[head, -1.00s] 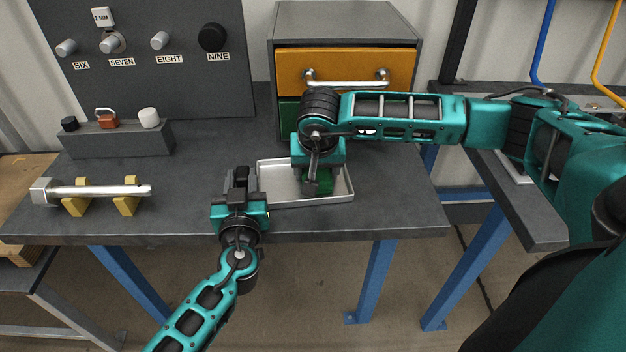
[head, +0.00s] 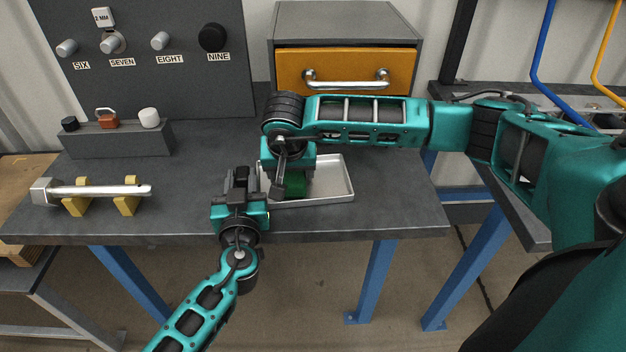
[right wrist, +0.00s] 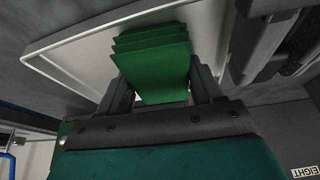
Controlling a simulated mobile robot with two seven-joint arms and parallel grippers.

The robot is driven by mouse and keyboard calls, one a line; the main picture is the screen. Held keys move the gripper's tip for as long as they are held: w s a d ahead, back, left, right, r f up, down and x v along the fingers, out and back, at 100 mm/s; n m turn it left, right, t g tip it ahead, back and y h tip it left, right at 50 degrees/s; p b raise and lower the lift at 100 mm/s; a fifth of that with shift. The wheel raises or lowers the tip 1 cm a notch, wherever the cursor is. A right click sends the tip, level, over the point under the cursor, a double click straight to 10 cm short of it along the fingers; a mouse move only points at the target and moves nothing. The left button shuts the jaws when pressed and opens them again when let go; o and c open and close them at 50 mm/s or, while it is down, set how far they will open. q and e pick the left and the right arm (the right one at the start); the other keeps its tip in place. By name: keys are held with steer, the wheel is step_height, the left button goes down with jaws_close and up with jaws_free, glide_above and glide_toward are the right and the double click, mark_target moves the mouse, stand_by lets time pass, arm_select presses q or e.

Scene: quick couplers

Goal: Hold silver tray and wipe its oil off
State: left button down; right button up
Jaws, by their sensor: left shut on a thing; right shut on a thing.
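The silver tray (head: 330,178) lies on the grey workbench near its front edge; its rim and floor also show in the right wrist view (right wrist: 75,55). My left gripper (head: 241,180) is shut on the tray's left end, with the grip itself mostly hidden. My right gripper (head: 280,188) is over the left part of the tray, shut on a folded green cloth (head: 295,184). In the right wrist view the green cloth (right wrist: 152,62) sits between the fingers, against or just above the tray floor. I cannot make out oil on the tray.
An orange-fronted drawer cabinet (head: 345,72) stands behind the tray. A metal bar (head: 100,190) rests on yellow holders at the left. A grey block (head: 118,138) holds small knobs. The bench to the tray's right is clear.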

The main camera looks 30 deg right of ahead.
mark_target(330, 176)
arm_select(q)
steer(key=shift+s+d+f, duration=0.1)
steer(key=shift+s+f, duration=0.05)
arm_select(e)
steer(key=shift+w+a, duration=0.1)
steer(key=shift+a, duration=0.3)
steer(key=shift+w+d+r, duration=0.1)
steer(key=shift+d, duration=0.25)
steer(key=shift+d, duration=0.1)
steer(key=shift+s+d, duration=0.4)
steer(key=shift+d, duration=0.3)
steer(key=shift+s+d, duration=0.4)
steer(key=shift+d, duration=0.3)
steer(key=shift+s+d, duration=0.35)
steer(key=shift+d, duration=0.3)
steer(key=shift+s+d, duration=0.3)
steer(key=shift+d, duration=0.35)
steer(key=shift+s+d, duration=0.35)
steer(key=shift+d, duration=0.3)
arm_select(q)
steer(key=shift+w+a, duration=0.2)
arm_select(e)
steer(key=shift+s+d, duration=0.1)
steer(key=shift+d, duration=0.15)
